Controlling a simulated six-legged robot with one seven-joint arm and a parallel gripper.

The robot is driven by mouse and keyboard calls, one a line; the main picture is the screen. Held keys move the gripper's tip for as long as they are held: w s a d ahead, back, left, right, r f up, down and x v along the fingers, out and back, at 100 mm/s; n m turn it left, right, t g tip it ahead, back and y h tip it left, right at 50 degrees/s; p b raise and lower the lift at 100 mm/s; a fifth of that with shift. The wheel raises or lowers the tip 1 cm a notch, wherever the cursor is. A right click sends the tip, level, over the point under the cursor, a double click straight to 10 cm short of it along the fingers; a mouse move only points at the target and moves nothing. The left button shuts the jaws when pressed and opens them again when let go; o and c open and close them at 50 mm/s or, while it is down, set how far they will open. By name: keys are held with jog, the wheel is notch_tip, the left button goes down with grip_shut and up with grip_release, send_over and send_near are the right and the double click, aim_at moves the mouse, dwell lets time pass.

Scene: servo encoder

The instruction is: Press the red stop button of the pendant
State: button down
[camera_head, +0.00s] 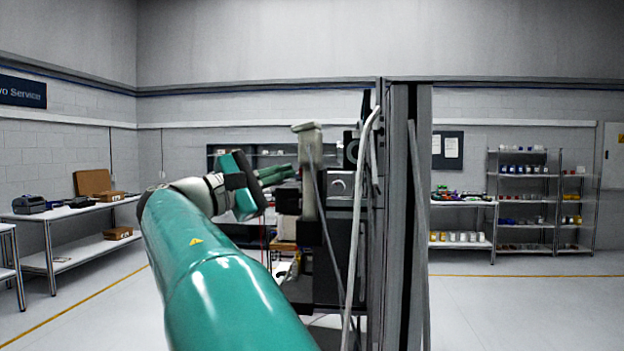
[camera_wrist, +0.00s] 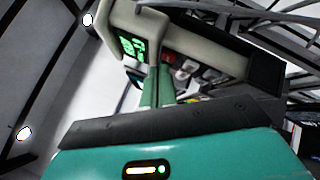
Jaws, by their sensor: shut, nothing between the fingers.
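The pendant is a beige housing with a lit green screen (camera_wrist: 132,47) and a row of keys in the wrist view. Its red stop button (camera_wrist: 169,57) lies right of the screen, just past my fingertips. In the head view the pendant (camera_head: 308,135) shows edge-on, with its face hidden from that side. My gripper (camera_head: 290,170) points at it from the left. In the wrist view my two teal fingers (camera_wrist: 157,70) are together and empty. I cannot tell whether the tips touch the button.
A dark metal post (camera_head: 402,200) with hanging cables stands right of the pendant. A bench (camera_head: 75,212) with boxes is at the left wall. Shelves (camera_head: 523,200) with small containers stand at the back right. The floor at the right is clear.

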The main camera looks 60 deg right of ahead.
jog(key=shift+w, duration=0.1)
jog(key=w+a, duration=0.3)
jog(key=w, duration=0.2)
jog(key=shift+w, duration=0.2)
dwell(0.4)
dwell(0.7)
